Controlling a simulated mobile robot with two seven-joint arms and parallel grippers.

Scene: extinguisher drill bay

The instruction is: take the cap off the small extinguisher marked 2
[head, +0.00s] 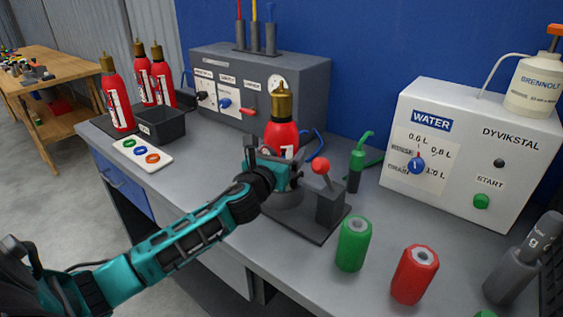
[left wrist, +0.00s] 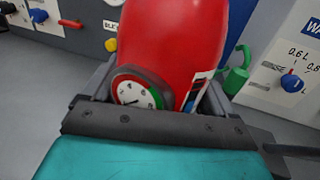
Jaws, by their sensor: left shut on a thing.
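A small red extinguisher (head: 281,137) with a brass cap (head: 281,102) on top stands upright at a dark holder (head: 330,205) with a red-knobbed lever. I cannot read a number on it. My left gripper (head: 277,172) is shut on its body, low down and from the front. In the left wrist view the red body (left wrist: 180,45) sits between the fingers of my left gripper (left wrist: 155,100), with a round gauge (left wrist: 135,90) facing me. The cap is out of that view. My right gripper is not in view.
Three more capped red extinguishers (head: 117,100) stand at the back left, by a black bin (head: 160,128) and a card with coloured rings (head: 142,151). A green cylinder (head: 354,243) and a red one (head: 415,274) stand front right. A white water box (head: 455,150) stands behind.

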